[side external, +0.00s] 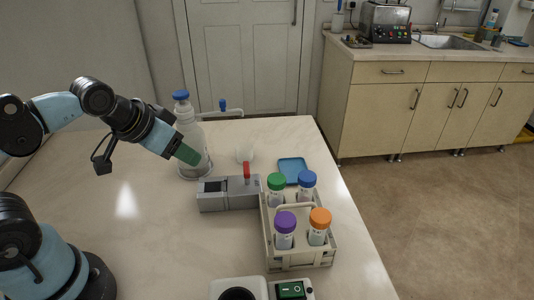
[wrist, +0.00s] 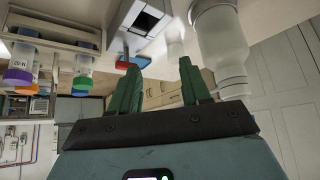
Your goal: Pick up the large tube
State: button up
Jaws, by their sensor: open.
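Several clear tubes with coloured caps stand upright in a beige rack (side external: 270,250) on the table: a green-capped tube (side external: 276,190), a blue-capped tube (side external: 307,186), a purple-capped tube (side external: 285,230) and an orange-capped tube (side external: 319,225). They look similar in size, so I cannot tell which is the large one. In the wrist view, the tubes hang upside down at the left, apart from my gripper. My gripper (side external: 188,154) is open, with green fingers, in the air left of the rack. In the wrist view my gripper (wrist: 160,88) has nothing between its fingers.
A clear bottle with a blue cap (side external: 181,96) stands close to my gripper. A grey device (side external: 228,194) with a red-topped part sits left of the rack. A blue dish (side external: 292,167) lies behind the rack. A white device (side external: 238,289) is at the front.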

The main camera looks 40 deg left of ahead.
jog(key=o, duration=0.4)
jog(key=shift+o, duration=0.2)
jog(key=shift+w, duration=0.1)
